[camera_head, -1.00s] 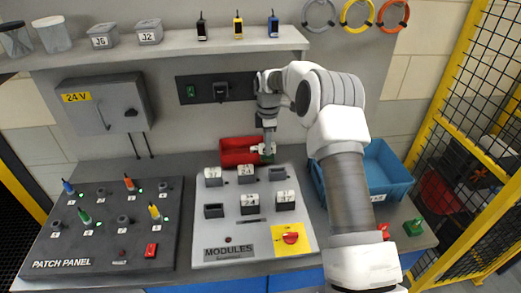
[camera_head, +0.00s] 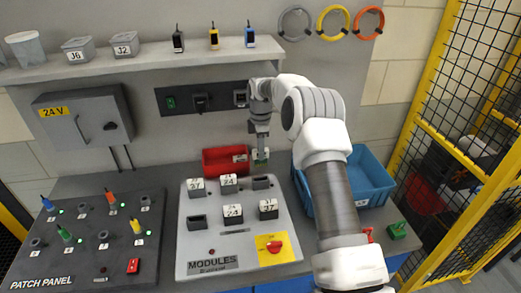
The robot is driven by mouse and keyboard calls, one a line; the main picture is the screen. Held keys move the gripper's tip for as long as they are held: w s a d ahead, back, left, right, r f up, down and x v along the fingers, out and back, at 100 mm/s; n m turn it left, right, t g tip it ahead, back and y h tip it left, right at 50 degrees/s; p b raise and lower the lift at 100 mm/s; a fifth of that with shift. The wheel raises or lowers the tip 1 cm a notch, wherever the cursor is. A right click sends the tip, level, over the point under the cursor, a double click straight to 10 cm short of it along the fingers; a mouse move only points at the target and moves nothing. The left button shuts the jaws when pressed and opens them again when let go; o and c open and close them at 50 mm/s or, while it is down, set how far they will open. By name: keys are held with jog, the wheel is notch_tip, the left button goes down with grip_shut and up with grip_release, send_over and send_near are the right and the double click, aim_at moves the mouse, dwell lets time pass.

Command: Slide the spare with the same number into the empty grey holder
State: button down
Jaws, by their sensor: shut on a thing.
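My gripper (camera_head: 260,151) is shut on a small module with a pale label (camera_head: 261,156), just right of the red bin (camera_head: 212,168); its number is too small to read. On the grey modules panel (camera_head: 213,242), two dark holders show no module: one at the back right (camera_head: 262,183) and one at the front left (camera_head: 197,222). Modules with white number labels stand at the back left (camera_head: 197,187), back middle (camera_head: 229,183), front middle (camera_head: 233,214) and front right (camera_head: 268,208). Another pale label (camera_head: 240,158) shows at the red bin's right end.
A blue bin (camera_head: 370,178) stands right of the panel, partly behind my arm. A yellow plate with a red knob (camera_head: 274,247) is at the panel's front right. The patch panel (camera_head: 85,240) is at left. A green block (camera_head: 397,230) sits at the right edge.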

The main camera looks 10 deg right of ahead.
jog(key=shift+f+b, duration=1.4)
jog(key=shift+f, duration=1.25)
jog(key=shift+f+b, duration=1.6)
jog(key=shift+f, duration=1)
jog(key=c, duration=0.6)
grip_release()
notch_tip(320, 180, up, 12)
jog(key=shift+b, duration=0.35)
